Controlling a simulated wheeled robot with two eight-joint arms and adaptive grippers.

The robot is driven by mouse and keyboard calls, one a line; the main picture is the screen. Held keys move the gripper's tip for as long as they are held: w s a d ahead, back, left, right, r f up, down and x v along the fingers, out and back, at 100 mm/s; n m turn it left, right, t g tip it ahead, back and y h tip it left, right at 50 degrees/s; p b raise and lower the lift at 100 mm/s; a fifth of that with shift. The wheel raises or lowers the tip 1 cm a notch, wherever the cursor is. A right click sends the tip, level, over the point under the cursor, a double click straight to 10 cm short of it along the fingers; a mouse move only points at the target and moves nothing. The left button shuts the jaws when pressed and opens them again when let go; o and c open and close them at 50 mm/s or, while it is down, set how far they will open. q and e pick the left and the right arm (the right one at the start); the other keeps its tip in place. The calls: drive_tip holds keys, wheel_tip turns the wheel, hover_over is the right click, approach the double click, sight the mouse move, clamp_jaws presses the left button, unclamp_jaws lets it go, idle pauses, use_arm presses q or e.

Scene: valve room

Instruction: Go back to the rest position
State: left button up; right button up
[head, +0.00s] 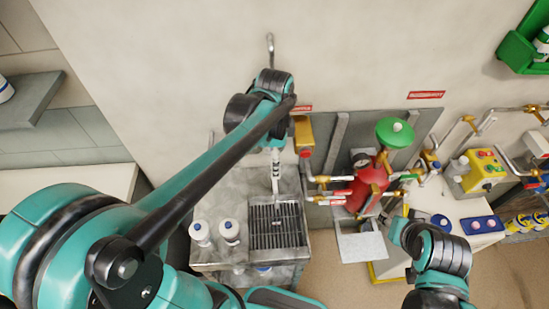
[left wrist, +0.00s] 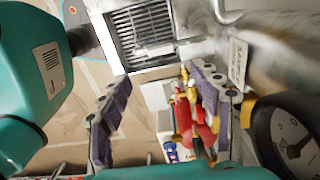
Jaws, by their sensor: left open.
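My left arm reaches from the left across the head view to the wall above a metal sink with a drain grate. Its gripper is hard to make out there. In the left wrist view my left gripper (left wrist: 160,105) is open, its two dark fingers spread wide with nothing between them in its grasp. Beyond the fingers show the drain grate (left wrist: 140,25) and a red vessel (left wrist: 195,120) with yellow fittings. A round gauge (left wrist: 295,140) is close at the lower right.
White bottles (head: 229,232) stand on the metal sink (head: 212,209) beside its grate (head: 278,225). To the right are a red vessel (head: 368,187), a green handwheel (head: 395,132), brass pipes and a yellow button box (head: 482,170). A grey shelf (head: 38,100) is at the left.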

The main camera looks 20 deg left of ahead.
idle(0.3)
use_arm(q)
drive_tip(key=s+a+f+n+t+b, duration=0.2)
drive_tip(key=s+f+n+t+b, duration=0.5)
drive_tip(key=f+n+b, duration=0.3)
drive_tip(key=s+n, duration=0.1)
drive_tip(key=n, duration=0.2)
drive_tip(key=shift+s+a+f+n+b, duration=0.15)
drive_tip(key=shift+s+n+b, duration=0.05)
drive_tip(key=shift+n+b, duration=0.1)
idle(0.3)
